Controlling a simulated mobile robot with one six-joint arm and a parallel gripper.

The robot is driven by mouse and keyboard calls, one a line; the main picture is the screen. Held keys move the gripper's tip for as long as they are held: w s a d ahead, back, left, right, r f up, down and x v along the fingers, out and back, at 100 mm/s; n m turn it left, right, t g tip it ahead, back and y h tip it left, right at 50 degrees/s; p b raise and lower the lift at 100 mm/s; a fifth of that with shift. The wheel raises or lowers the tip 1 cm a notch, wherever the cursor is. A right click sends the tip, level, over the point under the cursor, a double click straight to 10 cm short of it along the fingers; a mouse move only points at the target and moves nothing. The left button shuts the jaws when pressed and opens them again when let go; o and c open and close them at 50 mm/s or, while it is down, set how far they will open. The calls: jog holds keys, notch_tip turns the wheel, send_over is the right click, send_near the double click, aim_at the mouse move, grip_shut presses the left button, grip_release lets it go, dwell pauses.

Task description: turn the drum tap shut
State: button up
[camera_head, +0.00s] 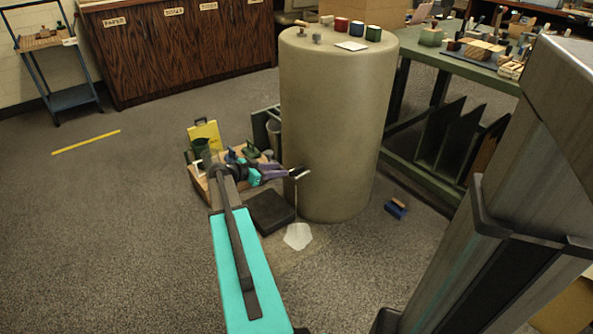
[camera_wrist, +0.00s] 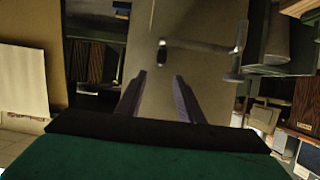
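The drum (camera_head: 335,125) is a tall beige cylinder standing on the floor. Its small metal tap (camera_head: 300,172) sticks out low on its left side, and a thin pale stream falls from it to a white puddle (camera_head: 297,236). In the wrist view the tap (camera_wrist: 200,47) is a grey bar with a crosspiece at its right end, in front of the beige drum (camera_wrist: 148,72). My gripper (camera_head: 287,172) is close to the tap in the head view. In the wrist view my gripper (camera_wrist: 158,85) has its two fingers apart with nothing between them; the tap lies beyond the fingertips.
A dark low block (camera_head: 270,212) lies by the drum's foot. A crate of tools (camera_head: 200,180) stands left of it. A blue brush (camera_head: 396,209) lies on the floor at right. A green workbench (camera_head: 460,65) stands behind.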

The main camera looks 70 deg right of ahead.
aim_at(296, 168)
jog(key=b+x, duration=0.2)
jog(key=x, duration=0.9)
grip_shut()
